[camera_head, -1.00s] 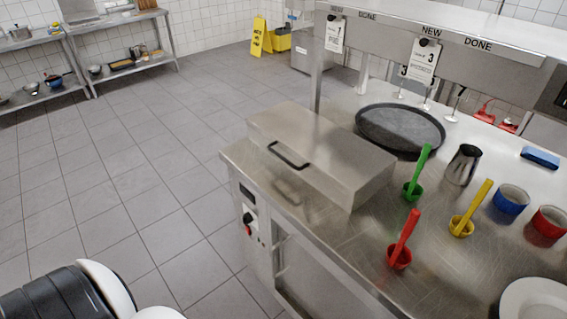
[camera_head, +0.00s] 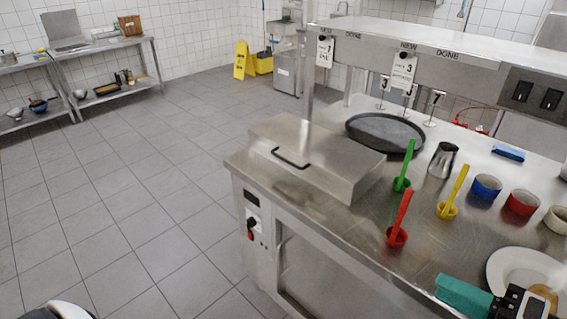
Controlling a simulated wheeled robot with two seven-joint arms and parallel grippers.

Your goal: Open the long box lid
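The long box is a low stainless steel box at the left end of the steel counter. Its flat lid (camera_head: 325,150) is down. A black bar handle (camera_head: 290,160) sits on the lid's left front side. My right gripper (camera_head: 500,303) shows only in part at the bottom right corner, near the white plate and well away from the box. Its fingers are not clear, so I cannot tell if it is open or shut. My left gripper is out of view.
Behind the box lies a round dark tray (camera_head: 385,131). A white plate (camera_head: 510,262) lies at the right. The floor left of the counter is clear.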

